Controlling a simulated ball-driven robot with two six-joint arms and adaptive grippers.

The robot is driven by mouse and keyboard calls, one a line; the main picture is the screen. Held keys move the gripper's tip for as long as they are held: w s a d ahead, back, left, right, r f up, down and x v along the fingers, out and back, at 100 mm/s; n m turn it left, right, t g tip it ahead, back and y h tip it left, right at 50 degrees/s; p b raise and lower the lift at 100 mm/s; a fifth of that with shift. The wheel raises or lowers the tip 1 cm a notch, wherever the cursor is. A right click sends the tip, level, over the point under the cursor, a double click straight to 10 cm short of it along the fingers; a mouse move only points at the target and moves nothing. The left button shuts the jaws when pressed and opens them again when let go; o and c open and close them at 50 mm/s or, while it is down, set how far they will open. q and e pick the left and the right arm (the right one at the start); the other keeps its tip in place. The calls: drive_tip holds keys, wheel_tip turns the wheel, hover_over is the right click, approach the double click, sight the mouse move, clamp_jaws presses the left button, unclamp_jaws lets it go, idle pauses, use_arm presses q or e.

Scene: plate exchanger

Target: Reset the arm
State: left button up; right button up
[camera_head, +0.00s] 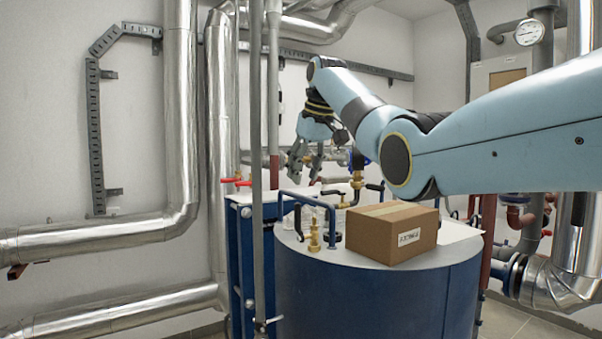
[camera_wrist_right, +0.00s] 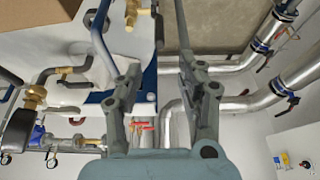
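My right gripper (camera_head: 306,168) hangs downward above the back part of the tank area. In the right wrist view the right gripper (camera_wrist_right: 160,68) shows its two fingers spread apart with nothing between them, so it is open and empty. My left gripper and left arm are not in the head view.
A cardboard box (camera_head: 375,237) sits on the blue tank (camera_head: 360,300), near brass valves (camera_head: 314,238) and blue pipe handles (camera_head: 331,222). A vertical grey pipe (camera_head: 256,120) stands left of the gripper. Silver pipes (camera_head: 218,130) line the wall. A pressure gauge (camera_head: 529,32) is at upper right.

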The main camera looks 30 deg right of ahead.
drive_tip(key=s+a+f+g+b, duration=0.1)
drive_tip(key=s+f+g+b, duration=0.15)
drive_tip(key=s+f, duration=1.1)
drive_tip(key=s+a+f+g+b, duration=0.2)
drive_tip(key=s+f+b, duration=0.15)
drive_tip(key=f, duration=2.05)
drive_tip(key=s+a+f+g+b, duration=0.1)
drive_tip(key=s+f+g+b, duration=0.45)
drive_tip(key=f, duration=1.35)
drive_tip(key=s+a+f+t+b, duration=0.1)
drive_tip(key=s+f+t+b, duration=0.15)
drive_tip(key=s+f, duration=1.85)
drive_tip(key=s+a+f+b, duration=0.15)
drive_tip(key=s+f, duration=0.35)
drive_tip(key=s, duration=0.5)
drive_tip(key=s+a+f+h+b, duration=0.15)
drive_tip(key=s+f, duration=0.35)
drive_tip(key=s, duration=0.5)
drive_tip(key=s+f+y+b, duration=0.1)
drive_tip(key=s+f+b, duration=0.25)
drive_tip(key=s, duration=0.55)
drive_tip(key=w+t, duration=0.1)
drive_tip(key=w+t+p, duration=0.1)
drive_tip(key=w, duration=0.1)
drive_tip(key=w+f+t, duration=0.1)
drive_tip(key=w+t, duration=0.1)
drive_tip(key=shift+w+a+f+h, duration=0.1)
drive_tip(key=shift+w+h, duration=0.15)
drive_tip(key=shift+s, duration=0.15)
